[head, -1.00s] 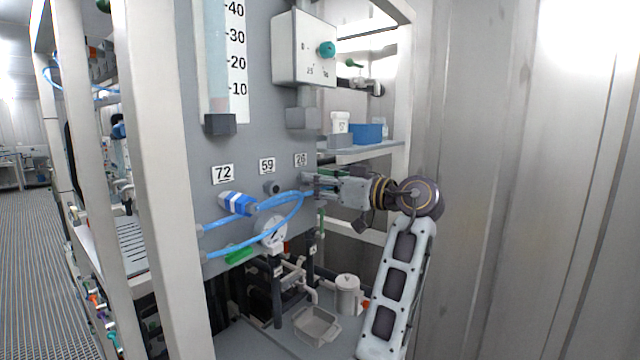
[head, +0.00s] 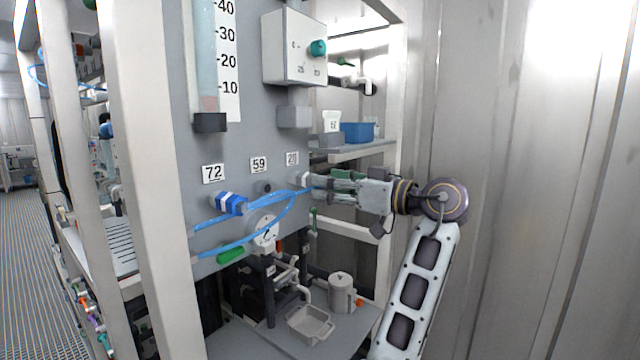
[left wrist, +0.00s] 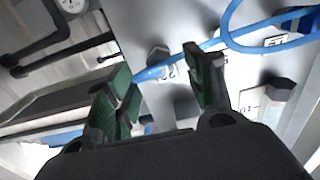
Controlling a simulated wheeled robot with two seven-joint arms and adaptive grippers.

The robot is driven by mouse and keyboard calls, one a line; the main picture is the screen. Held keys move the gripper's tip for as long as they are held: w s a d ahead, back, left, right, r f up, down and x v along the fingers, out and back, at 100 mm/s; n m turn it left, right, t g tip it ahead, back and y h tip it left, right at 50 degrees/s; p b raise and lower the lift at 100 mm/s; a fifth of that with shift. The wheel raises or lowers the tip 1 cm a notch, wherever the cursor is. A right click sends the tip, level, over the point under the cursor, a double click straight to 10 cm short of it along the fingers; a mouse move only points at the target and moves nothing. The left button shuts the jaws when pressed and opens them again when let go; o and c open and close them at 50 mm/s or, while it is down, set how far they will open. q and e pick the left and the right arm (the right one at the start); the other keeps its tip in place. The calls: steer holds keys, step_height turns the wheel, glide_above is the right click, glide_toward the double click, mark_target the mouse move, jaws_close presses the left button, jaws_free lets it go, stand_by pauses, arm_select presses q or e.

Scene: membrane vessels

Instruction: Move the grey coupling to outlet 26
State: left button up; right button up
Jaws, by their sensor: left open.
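The grey coupling (head: 304,179) shows pale at the panel under the rightmost label, 26 (head: 292,158). It appears to sit on that outlet, which it hides; I cannot tell how fully it is seated. A blue hose runs from it to the left. My right gripper is out of view.
Outlet 59 (head: 266,187) is a bare dark stub. A blue-and-white coupling (head: 231,203) is on outlet 72. Blue hoses and a round gauge (head: 264,232) crowd the panel below. A shelf with a blue bin (head: 357,132) stands behind the gripper. A metal wall is at the right.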

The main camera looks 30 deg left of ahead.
arm_select(q)
steer(key=shift+s+d, duration=0.1)
steer(key=shift+d, duration=0.85)
